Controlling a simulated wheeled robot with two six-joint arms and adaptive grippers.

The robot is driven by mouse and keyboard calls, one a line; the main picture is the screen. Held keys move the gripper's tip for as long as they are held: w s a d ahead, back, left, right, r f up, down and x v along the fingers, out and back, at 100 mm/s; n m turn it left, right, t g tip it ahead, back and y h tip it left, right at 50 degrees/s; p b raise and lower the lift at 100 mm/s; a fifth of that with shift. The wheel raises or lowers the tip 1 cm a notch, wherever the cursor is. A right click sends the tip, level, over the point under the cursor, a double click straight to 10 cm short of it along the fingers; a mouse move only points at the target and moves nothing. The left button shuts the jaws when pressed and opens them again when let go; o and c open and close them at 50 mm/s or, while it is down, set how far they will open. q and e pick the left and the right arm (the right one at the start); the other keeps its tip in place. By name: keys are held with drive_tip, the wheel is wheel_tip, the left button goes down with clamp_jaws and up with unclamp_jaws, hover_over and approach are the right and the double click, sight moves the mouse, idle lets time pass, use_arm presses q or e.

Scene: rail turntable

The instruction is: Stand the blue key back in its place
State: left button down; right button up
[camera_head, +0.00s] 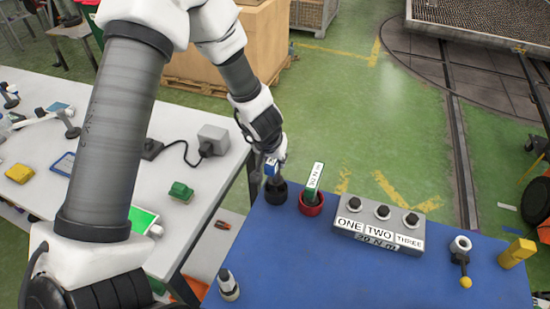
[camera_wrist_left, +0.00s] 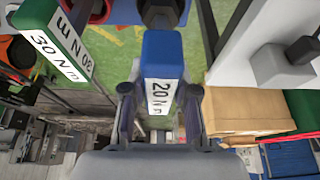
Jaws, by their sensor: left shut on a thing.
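The blue key (camera_head: 271,169) has a white label reading 20 N m, which shows in the left wrist view (camera_wrist_left: 162,60). My left gripper (camera_head: 272,160) is shut on it; the fingers (camera_wrist_left: 160,110) lie on both sides of the key in the wrist view. The key is over the black cup (camera_head: 276,192) at the blue table's far left corner. I cannot tell whether its lower end is inside the cup or just above it. My right gripper is not in view.
A green key (camera_head: 314,178) stands in a red cup (camera_head: 311,204) close to the right.

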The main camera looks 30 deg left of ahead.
sight(275, 182)
use_arm(q)
drive_tip(key=shift+f+b, duration=1.7)
drive_tip(key=shift+f, duration=0.4)
drive_tip(key=c, duration=0.8)
unclamp_jaws()
drive_tip(key=v, duration=1.2)
